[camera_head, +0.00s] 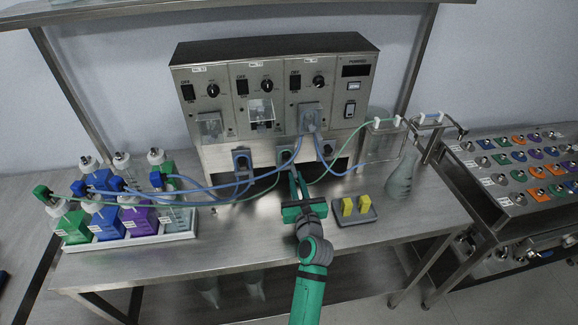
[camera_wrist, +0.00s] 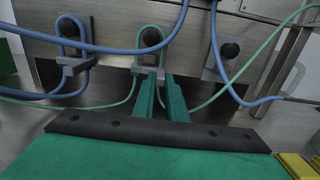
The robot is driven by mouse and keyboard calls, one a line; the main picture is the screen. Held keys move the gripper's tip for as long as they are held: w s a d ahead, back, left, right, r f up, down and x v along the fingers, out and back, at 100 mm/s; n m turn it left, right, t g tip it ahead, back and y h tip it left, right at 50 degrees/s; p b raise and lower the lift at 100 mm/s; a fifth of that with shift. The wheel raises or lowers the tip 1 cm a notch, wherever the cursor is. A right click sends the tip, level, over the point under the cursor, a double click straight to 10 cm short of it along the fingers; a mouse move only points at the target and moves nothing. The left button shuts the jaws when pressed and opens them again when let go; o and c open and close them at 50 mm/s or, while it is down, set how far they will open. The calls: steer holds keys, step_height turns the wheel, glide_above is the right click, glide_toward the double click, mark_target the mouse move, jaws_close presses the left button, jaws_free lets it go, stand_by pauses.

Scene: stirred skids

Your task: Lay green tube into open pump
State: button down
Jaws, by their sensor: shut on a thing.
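The green tube (camera_head: 343,160) runs from the bottle rack to the clips at the right. In the wrist view the green tube (camera_wrist: 116,105) rises and loops around the round dark rotor of the middle pump (camera_wrist: 151,37). The middle pump (camera_head: 285,157) sits low on the front of the steel unit, with a clear cover (camera_head: 260,112) raised above it. My gripper (camera_head: 292,175) points at this pump from the front.
A bottle rack (camera_head: 130,244) stands left. A tray with yellow blocks (camera_head: 356,219) and a flask (camera_head: 402,178) stand right. The front bench is clear.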

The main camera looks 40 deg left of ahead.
steer(key=shift+r, duration=0.2)
steer(key=shift+s+d, duration=0.25)
steer(key=shift+d, duration=0.2)
steer(key=shift+d, duration=0.1)
steer(key=shift+s+d, duration=0.2)
steer(key=shift+s, duration=0.25)
steer(key=shift+d, duration=0.1)
steer(key=shift+s+d, duration=0.25)
steer(key=shift+d, duration=0.15)
stand_by(0.5)
steer(key=shift+v, duration=0.85)
steer(key=shift+v, duration=1.9)
steer(key=shift+s+r, duration=0.1)
steer(key=shift+r, duration=0.05)
